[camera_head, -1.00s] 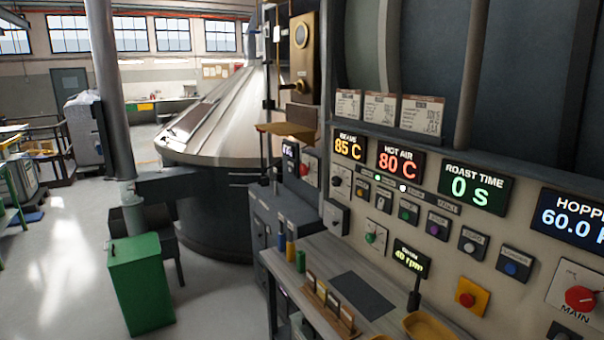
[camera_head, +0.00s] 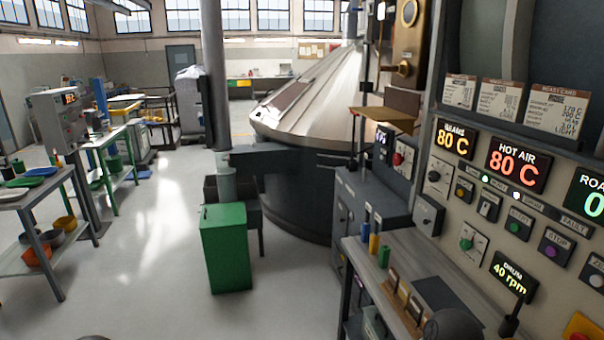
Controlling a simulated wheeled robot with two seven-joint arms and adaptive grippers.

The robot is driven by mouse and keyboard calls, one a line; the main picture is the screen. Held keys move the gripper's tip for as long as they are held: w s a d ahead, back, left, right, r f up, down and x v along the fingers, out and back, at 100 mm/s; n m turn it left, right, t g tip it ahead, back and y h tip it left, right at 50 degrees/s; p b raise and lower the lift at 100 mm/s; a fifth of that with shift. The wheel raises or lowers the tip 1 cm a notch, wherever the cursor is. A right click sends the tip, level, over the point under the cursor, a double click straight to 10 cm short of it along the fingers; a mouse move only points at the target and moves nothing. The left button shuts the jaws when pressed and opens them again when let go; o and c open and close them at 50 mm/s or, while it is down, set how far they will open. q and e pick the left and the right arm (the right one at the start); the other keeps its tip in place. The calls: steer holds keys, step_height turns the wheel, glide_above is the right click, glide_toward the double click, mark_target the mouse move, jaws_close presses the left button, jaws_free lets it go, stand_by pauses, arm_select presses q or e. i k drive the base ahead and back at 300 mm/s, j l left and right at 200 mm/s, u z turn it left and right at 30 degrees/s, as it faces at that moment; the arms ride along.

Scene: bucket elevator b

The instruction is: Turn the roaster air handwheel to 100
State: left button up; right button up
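I cannot make out a handwheel marked as roaster air in this view. The roaster control panel (camera_head: 470,212) stands at the right. Its hot air display (camera_head: 518,164) reads 80 C, its beans display (camera_head: 455,139) reads 80 C and its drum display (camera_head: 513,275) reads 40 rpm. A black knob (camera_head: 436,177) and a green knob (camera_head: 466,243) sit on square plates on the panel. Neither gripper shows. Dark rounded shapes at the bottom edge seem to be parts of my own arms.
A green bin (camera_head: 226,248) stands on the floor. A counter (camera_head: 385,255) runs below the panel. Side tables (camera_head: 30,200) and a small control stand (camera_head: 62,120) are at left. The floor between is clear.

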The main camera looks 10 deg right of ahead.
mark_target(398, 160)
steer(key=i, duration=0.95)
steer(key=i+z, duration=0.1)
steer(key=i, duration=0.8)
steer(key=i+j, duration=0.15)
steer(key=i, duration=0.8)
steer(key=i+j, duration=0.1)
steer(key=i, duration=0.85)
steer(key=l+z, duration=0.05)
